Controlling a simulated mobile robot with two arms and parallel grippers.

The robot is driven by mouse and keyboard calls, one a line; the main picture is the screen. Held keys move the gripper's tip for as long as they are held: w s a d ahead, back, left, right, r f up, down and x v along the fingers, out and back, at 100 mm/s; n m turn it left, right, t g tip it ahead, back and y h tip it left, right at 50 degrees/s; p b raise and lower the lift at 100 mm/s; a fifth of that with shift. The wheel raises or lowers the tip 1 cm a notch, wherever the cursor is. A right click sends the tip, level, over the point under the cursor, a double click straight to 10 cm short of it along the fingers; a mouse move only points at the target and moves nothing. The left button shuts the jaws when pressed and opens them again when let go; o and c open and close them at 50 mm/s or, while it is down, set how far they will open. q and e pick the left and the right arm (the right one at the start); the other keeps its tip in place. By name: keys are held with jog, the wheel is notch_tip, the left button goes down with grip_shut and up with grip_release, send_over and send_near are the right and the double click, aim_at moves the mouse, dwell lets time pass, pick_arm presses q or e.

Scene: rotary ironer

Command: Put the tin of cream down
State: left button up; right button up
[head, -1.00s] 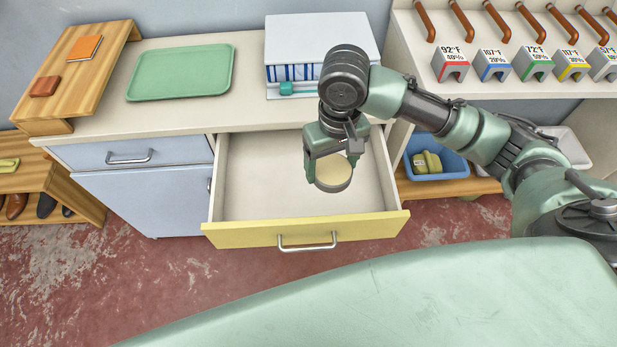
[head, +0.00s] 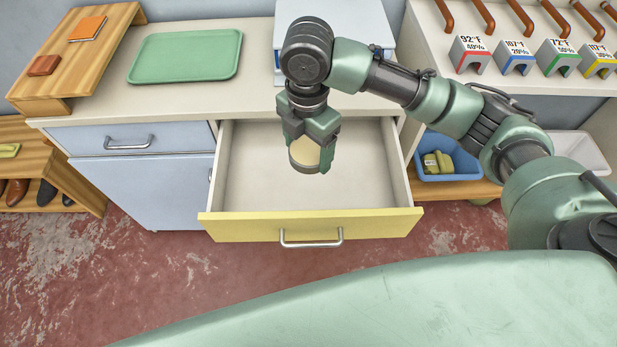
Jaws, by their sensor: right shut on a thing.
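The tin of cream (head: 304,153) is a small round tin with a cream-coloured face and a dark rim. My right gripper (head: 312,158) is shut on it. The gripper points down and holds the tin over the open drawer (head: 255,190); I cannot tell whether the tin touches the drawer floor. The drawer has a yellow front with a metal handle, and its visible inside is empty. Part of the tin is hidden by the gripper fingers. My left gripper is not in view.
A green tray (head: 186,57) lies on the counter to the left. A wooden riser (head: 100,55) holds an orange book. A white box (head: 340,30) stands behind my arm. A blue bin (head: 447,170) sits on a low shelf at right. The drawer's left half is free.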

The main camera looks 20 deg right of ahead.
aim_at(308, 201)
notch_tip(308, 201, down, 19)
jog(key=shift+b, duration=0.35)
jog(key=shift+f, duration=0.15)
jog(key=o, duration=1.6)
notch_tip(308, 201, up, 12)
jog(key=shift+r, duration=0.15)
jog(key=shift+s+r, duration=0.1)
